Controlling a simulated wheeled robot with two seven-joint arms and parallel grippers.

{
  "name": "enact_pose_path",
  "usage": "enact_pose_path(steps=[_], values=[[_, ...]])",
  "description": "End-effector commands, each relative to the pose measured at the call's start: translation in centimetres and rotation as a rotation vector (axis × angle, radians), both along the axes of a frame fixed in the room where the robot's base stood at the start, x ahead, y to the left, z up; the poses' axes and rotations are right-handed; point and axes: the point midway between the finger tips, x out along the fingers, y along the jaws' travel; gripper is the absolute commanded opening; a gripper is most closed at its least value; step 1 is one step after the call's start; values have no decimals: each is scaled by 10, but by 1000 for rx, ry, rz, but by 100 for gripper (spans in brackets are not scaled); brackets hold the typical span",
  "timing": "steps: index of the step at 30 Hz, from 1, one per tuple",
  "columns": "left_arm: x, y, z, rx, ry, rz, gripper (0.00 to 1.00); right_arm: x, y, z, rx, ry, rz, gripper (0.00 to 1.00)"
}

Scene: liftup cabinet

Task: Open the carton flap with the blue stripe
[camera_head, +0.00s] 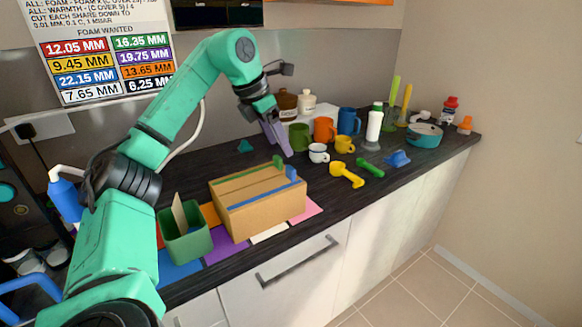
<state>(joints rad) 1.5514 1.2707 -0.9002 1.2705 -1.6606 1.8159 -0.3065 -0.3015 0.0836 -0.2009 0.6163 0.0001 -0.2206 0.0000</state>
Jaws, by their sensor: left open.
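A brown cardboard carton (268,213) stands on the dark counter in the middle of the view. Its top looks closed and carries two stripes. The blue stripe (262,192) runs along the front flap and ends at an upright blue tab (291,174) at the right. A green stripe with a green tab (277,161) lies behind it. My left gripper (279,143) reaches in from the left, behind and above the carton's right end. Its grey-purple fingers point down, open and empty, and look apart from the carton. My right gripper is not in view.
A green bin (185,238) stands left of the carton. Several mugs, including an orange one (324,130), stand behind and right of it. A yellow scoop (345,174) lies to the right. Coloured mats lie around the carton.

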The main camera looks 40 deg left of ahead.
Motion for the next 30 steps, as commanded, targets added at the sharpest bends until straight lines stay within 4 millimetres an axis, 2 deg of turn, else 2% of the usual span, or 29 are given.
enact_pose_path(steps=[1, 4, 7, 9, 13, 21, 23, 24, 27, 30], values=[[4, -1, -16, 0, 6, 1, 75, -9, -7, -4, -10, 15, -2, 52], [14, -4, -41, 0, 6, 1, 75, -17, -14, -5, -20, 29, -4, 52], [24, -7, -63, -1, 4, -1, 75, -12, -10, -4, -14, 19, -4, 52], [29, -9, -74, -1, 3, -2, 75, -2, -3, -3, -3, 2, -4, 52], [35, -10, -87, -1, 0, -1, 75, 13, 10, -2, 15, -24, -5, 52], [37, -11, -90, -1, -1, -1, 75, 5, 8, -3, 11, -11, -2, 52], [37, -11, -90, -1, -1, -1, 52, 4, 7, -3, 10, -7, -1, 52], [37, -11, -90, 0, -1, -2, 37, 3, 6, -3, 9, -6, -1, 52], [37, -11, -90, -1, -1, -3, 0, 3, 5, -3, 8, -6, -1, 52], [37, -11, -90, -1, -1, -3, 0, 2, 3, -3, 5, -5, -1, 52]])
